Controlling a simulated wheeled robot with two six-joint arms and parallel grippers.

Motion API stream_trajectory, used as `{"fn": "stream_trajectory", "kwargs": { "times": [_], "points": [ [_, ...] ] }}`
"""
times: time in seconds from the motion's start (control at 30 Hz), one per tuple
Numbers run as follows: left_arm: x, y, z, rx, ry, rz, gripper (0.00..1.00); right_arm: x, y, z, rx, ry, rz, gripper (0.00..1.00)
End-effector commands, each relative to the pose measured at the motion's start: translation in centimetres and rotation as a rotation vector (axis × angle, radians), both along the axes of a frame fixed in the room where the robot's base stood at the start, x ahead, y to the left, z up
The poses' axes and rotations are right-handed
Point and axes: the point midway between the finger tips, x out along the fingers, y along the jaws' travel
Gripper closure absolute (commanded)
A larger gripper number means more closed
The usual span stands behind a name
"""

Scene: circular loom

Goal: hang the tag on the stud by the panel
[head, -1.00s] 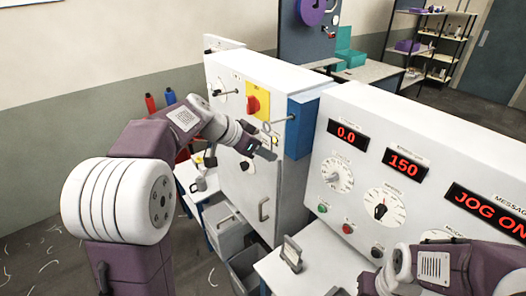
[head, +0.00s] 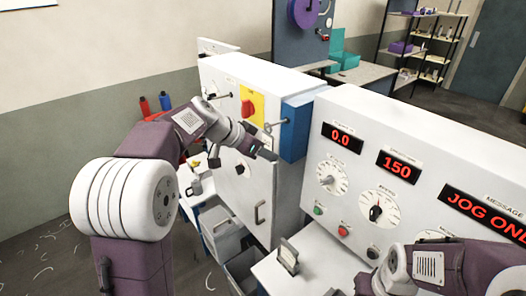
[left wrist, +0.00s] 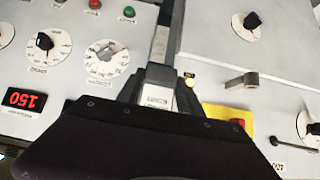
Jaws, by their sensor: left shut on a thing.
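My left gripper (head: 266,153) is in front of the white cabinet door, below and left of a thin metal stud (head: 279,123) with a round end. The stud stands out from the cabinet beside the blue box. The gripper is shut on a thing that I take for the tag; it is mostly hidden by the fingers. In the left wrist view a small yellow piece (left wrist: 189,77) shows beside the left gripper (left wrist: 168,72); I cannot tell whether it belongs to the tag. My right gripper (head: 368,284) is at the bottom right, partly hidden, its jaws unclear.
The control panel (head: 420,135) with red displays and dials stands right of the cabinet (head: 262,190). A metal bracket (head: 288,258) stands on the white ledge.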

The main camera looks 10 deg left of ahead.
Motion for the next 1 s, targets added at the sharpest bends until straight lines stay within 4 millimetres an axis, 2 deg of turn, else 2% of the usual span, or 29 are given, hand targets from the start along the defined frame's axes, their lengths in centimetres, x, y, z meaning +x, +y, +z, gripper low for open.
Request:
{"fn": "stream_trajectory", "kwargs": {
  "times": [0.3,1.0],
  "points": [
    [0.4,-0.3,0.0,-0.001,0.000,0.001,1.00,0.0,0.0,0.2,0.000,0.000,0.000,0.64],
    [0.3,-0.2,-0.5,0.001,0.002,0.000,1.00,0.0,0.0,-0.8,0.000,0.000,0.000,0.64]
  ]
}}
